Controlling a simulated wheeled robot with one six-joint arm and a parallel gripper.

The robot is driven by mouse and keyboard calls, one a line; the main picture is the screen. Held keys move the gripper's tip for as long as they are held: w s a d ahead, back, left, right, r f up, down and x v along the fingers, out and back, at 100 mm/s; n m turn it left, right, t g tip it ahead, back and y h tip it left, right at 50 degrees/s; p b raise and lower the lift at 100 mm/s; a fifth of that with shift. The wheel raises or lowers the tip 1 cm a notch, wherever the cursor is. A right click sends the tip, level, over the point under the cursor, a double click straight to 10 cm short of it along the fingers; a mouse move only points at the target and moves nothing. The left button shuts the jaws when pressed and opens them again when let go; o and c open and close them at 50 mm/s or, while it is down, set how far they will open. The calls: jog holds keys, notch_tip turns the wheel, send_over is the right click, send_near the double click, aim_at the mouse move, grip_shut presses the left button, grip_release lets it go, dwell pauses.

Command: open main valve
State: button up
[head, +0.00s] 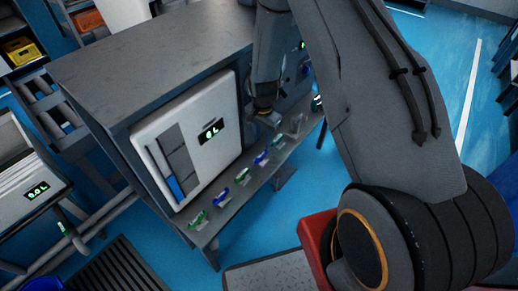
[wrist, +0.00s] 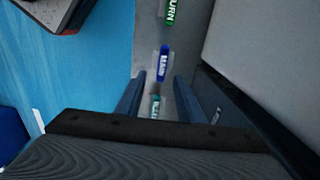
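In the wrist view, a blue valve handle labelled MAIN (wrist: 163,62) sits on a grey ledge, just beyond my fingertips and roughly in line with the gap. My gripper (wrist: 160,86) is open, one dark blue finger on each side, and nothing is gripped. A teal-green handle (wrist: 155,106) shows between the fingers, its label partly hidden. In the head view my gripper (head: 268,117) hangs over the ledge with its row of green and blue handles. A blue handle (head: 262,158) is below it; I cannot tell there which one is MAIN.
A green handle (wrist: 170,12), its label ending in URN, lies beyond MAIN. The ledge runs along a grey bench (head: 150,52) with a white tank panel (head: 200,140) reading 0 L. Another tank unit (head: 22,170) stands left. Blue floor (head: 265,225) is open in front.

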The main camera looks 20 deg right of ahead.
aim_at(261, 155)
jog(key=shift+w+a+f, duration=0.1)
jog(key=shift+a+f, duration=0.05)
jog(key=shift+f, duration=0.7)
notch_tip(261, 155, down, 5)
jog(key=shift+a+r, duration=0.1)
jog(key=shift+a, duration=0.05)
jog(key=shift+f, duration=0.9)
grip_shut()
